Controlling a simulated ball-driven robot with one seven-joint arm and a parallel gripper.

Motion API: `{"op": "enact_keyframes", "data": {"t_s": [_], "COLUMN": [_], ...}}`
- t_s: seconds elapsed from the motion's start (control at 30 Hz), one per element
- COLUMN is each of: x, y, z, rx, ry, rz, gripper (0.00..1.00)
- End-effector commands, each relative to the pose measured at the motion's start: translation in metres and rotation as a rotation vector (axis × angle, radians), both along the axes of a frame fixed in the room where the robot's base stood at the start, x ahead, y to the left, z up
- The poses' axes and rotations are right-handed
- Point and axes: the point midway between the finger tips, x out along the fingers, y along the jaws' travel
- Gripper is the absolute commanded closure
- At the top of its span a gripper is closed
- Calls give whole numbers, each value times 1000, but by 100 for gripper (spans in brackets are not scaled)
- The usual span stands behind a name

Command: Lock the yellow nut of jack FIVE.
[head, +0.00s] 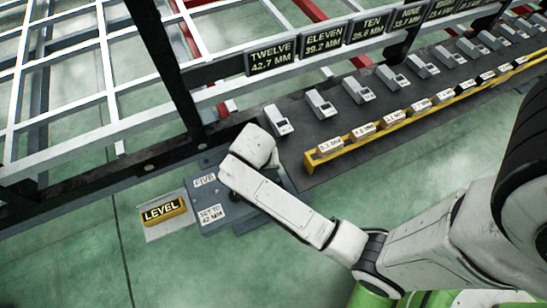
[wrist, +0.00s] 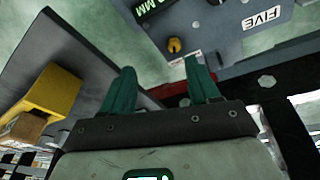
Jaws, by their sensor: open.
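The jack FIVE base (head: 238,222) is a blue-grey plate on the floor, with a FIVE label (head: 204,180) and a "SET TO 42 MM" label (head: 211,215). My white arm covers its middle in the head view, hiding the nut and my gripper. In the wrist view, a small yellow nut (wrist: 174,45) shows on the jack, near the FIVE label (wrist: 261,18). My gripper (wrist: 162,83) has two green fingers, apart and empty. The nut appears above the gap between the fingertips, and I see no contact. How far it is in depth I cannot tell.
A yellow LEVEL block (head: 163,212) lies on a plate left of the jack. A dark bench (head: 300,130) with several grey devices and a yellow rail (head: 372,139) of labelled blocks stands to the right. The chassis beam (head: 130,165) runs behind the jack. Green floor is clear at lower left.

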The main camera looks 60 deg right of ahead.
Motion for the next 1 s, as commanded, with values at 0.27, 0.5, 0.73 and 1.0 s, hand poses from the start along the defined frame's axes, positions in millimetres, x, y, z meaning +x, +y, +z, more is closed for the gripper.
{"op": "enact_keyframes", "data": {"t_s": [0.27, 0.5, 0.73, 1.0], "x": [-26, -42, -46, -47], "y": [12, 18, 19, 19], "z": [48, 70, 76, 76], "rx": [37, 56, 62, 62], "ry": [33, 51, 56, 57], "rz": [163, 268, 304, 305], "gripper": [39, 39, 39, 39]}}
